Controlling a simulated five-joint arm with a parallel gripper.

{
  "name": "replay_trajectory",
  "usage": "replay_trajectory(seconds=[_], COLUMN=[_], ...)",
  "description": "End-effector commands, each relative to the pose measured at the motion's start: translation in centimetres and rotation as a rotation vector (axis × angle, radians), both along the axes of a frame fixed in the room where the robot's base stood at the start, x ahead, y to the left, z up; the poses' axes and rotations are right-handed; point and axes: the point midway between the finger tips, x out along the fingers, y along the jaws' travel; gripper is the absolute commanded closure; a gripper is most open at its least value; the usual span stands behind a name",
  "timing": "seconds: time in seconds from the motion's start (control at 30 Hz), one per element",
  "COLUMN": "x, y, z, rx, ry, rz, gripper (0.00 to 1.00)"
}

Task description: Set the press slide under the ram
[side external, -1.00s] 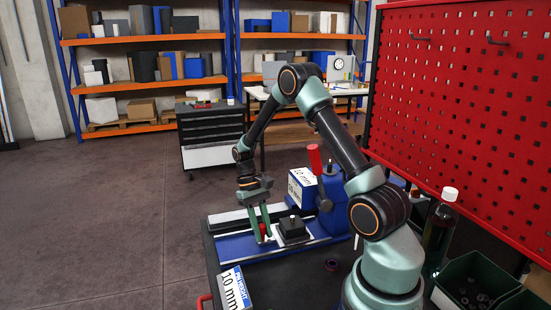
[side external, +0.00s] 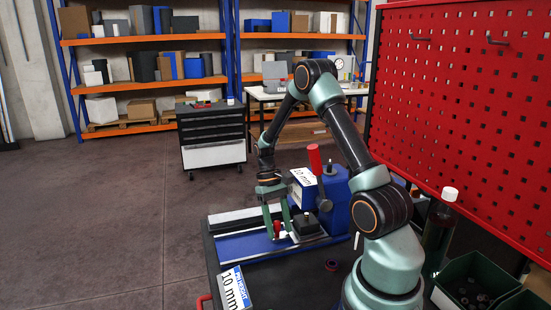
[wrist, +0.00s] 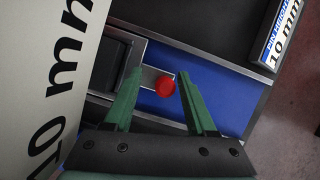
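The press slide, a dark block (side external: 306,226) with a small pin on top, sits on the blue base in the side view. Its red knob (side external: 277,229) sticks out on the left. In the wrist view the knob (wrist: 166,86) shows between my fingertips, nearer the right one, with a gap to the left one. My gripper (side external: 276,226) is open around the knob, pointing down. The blue press (side external: 338,199) with a red-handled lever (side external: 315,159) stands just right of the slide. The ram itself is not clear in either view.
The blue base (side external: 240,245) is bare left of the knob. A 10 mm label plate (side external: 233,290) stands at the table's front left. A dark bottle (side external: 437,235), a green bin (side external: 470,282) and a red pegboard (side external: 460,100) are on the right.

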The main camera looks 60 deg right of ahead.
Motion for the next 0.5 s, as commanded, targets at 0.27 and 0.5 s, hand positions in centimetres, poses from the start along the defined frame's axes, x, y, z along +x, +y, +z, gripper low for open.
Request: replay_trajectory(seconds=[0.27,0.5], x=[0.5,2.1], y=[-0.3,-1.4], z=[1.4,5.8], rx=[-0.002,-0.003], ry=[-0.001,-0.004], rz=[0.001,0.001], gripper=[0.43,0.43])
